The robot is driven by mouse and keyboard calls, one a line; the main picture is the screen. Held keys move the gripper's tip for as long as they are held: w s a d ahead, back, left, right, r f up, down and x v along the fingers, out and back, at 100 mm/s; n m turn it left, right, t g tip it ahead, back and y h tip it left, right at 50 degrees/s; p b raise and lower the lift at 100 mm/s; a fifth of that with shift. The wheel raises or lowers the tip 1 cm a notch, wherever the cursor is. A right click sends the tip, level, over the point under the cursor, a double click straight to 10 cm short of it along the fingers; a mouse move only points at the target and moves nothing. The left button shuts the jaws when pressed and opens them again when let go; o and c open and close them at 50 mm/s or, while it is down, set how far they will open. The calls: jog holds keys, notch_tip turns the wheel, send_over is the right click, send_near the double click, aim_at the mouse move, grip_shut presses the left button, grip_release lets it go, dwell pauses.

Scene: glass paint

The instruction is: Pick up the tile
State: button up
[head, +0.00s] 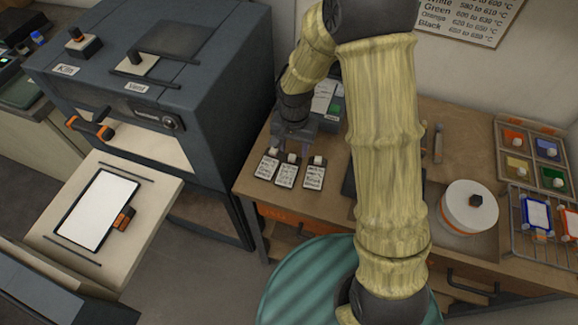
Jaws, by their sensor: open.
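My gripper (292,148) is at the far left part of the wooden bench, pointing down, open. It is just behind several small white cards or tags with dark writing: a left one (267,166), a middle one (286,173) and a right one (313,174). I cannot tell whether it touches anything; the spot between its fingers is mostly hidden. A blue-framed white tile (536,214) lies on a wire rack (519,228) at the right. An orange-red-edged tile (570,222) beside it is cut off by the picture edge.
A white round lidded pot (470,206) stands on the bench (440,252). A paint box (530,134) with coloured compartments is at the back right. My arm hides the bench's middle.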

aim_at(291, 159)
jog(key=shift+f, duration=0.4)
jog(key=shift+w+a+f+p, duration=0.15)
jog(key=shift+f+p, duration=0.3)
jog(key=shift+f, duration=0.85)
jog(key=shift+w+a+f+p, duration=0.15)
jog(key=shift+f+p, duration=0.3)
jog(key=shift+f, duration=0.85)
jog(key=shift+s, duration=0.1)
grip_shut()
